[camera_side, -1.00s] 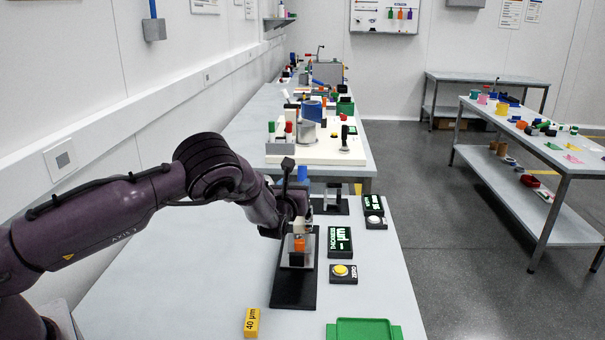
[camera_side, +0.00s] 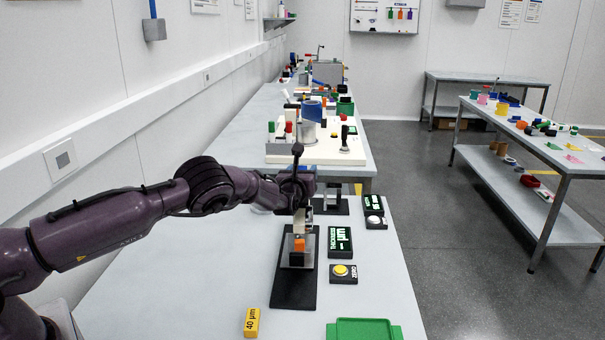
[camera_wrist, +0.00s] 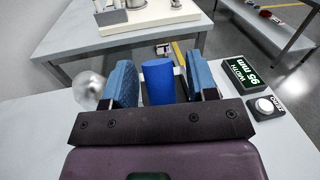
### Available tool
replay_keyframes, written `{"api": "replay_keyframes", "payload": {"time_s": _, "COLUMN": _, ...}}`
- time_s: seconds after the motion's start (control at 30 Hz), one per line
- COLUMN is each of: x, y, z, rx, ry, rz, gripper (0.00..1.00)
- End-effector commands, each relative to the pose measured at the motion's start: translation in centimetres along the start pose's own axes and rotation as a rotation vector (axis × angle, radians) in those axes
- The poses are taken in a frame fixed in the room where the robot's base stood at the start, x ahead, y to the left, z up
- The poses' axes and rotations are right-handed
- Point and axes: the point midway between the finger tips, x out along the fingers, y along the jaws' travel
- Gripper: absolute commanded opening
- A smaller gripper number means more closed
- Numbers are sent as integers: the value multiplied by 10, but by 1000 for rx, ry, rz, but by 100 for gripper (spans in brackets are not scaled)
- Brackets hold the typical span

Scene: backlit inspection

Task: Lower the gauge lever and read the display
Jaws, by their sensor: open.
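My gripper (camera_side: 299,190) is above the near part of the bench, at the far side of the near gauge. In the wrist view my gripper (camera_wrist: 160,74) is open, with one blue-padded finger on each side of a blue cylinder (camera_wrist: 158,84). I cannot tell if the fingers touch it. The near gauge has a black base (camera_side: 294,290), a grey block and an orange piece (camera_side: 299,245). Its upper part and any lever are partly hidden by my wrist. The thickness display (camera_side: 340,241) is lit green; its value is too small to read.
A yellow zero button (camera_side: 342,272) sits by the thickness display. A width display (camera_wrist: 247,71) with a white zero button (camera_wrist: 265,106) stands to the right. A yellow 40 µm block (camera_side: 251,322) and green tray (camera_side: 364,331) lie nearer. The bench's left part is clear.

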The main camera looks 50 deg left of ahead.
Motion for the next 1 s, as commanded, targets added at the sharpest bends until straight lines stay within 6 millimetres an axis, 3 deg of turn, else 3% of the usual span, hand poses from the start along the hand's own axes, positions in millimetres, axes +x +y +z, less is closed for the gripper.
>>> {"api": "replay_keyframes", "payload": {"time_s": 0.03, "x": 0, "y": 0, "z": 0, "rx": 0, "ry": 0, "rz": 0, "gripper": 53}}
{"api": "replay_keyframes", "payload": {"time_s": 0.27, "x": 0, "y": 0, "z": 0, "rx": 0, "ry": 0, "rz": 0, "gripper": 0}}
{"api": "replay_keyframes", "payload": {"time_s": 0.47, "x": -2, "y": -1, "z": 0, "rx": 6, "ry": -24, "rz": -3, "gripper": 0}}
{"api": "replay_keyframes", "payload": {"time_s": 0.8, "x": -17, "y": -4, "z": 6, "rx": 45, "ry": -251, "rz": -26, "gripper": 0}}
{"api": "replay_keyframes", "payload": {"time_s": 1.0, "x": -18, "y": -4, "z": 8, "rx": 44, "ry": -263, "rz": -26, "gripper": 0}}
